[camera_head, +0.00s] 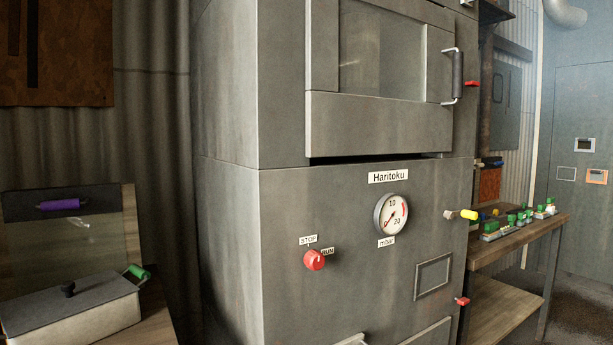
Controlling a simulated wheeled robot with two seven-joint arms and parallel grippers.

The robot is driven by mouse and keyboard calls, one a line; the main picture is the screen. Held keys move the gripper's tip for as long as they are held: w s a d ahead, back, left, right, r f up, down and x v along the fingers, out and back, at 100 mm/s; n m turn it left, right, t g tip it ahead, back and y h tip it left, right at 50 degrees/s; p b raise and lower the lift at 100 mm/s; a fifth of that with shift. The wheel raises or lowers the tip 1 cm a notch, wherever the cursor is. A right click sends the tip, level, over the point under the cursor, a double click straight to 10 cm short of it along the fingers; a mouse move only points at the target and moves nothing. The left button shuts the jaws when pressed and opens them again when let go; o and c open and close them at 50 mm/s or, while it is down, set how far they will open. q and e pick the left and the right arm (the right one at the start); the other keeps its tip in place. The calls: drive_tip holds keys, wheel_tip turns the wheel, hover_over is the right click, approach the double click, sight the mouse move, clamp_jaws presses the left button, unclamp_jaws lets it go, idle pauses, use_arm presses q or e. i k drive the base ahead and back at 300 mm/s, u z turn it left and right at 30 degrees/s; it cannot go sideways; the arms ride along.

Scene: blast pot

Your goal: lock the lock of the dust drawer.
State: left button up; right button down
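The large grey metal cabinet (290,250), labelled Haritoku, fills the middle of the head view. At the bottom edge, the top of a lower panel (428,334) shows, cut off by the frame. It may be the dust drawer; I cannot tell for sure. A light handle-like piece (351,340) is just visible to its left. A small red knob (462,301) sticks out at the cabinet's lower right edge. It may be the drawer's lock, and its state cannot be told. Neither of my grippers is in view.
A red STOP/RUN knob (314,260), a gauge (390,214) and a yellow-tipped lever (468,214) are on the front. The upper door has a handle (457,76). Right is a wooden bench (520,237) with green-topped parts; left, a grey lidded box (70,306).

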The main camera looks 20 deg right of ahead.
sight(462, 301)
drive_tip(key=z, duration=1.1)
drive_tip(key=k, duration=0.85)
drive_tip(key=z, duration=1)
drive_tip(key=i, duration=1.05)
drive_tip(key=u, duration=0.5)
drive_tip(key=i, duration=0.95)
drive_tip(key=u, duration=1.35)
drive_tip(key=i, duration=0.65)
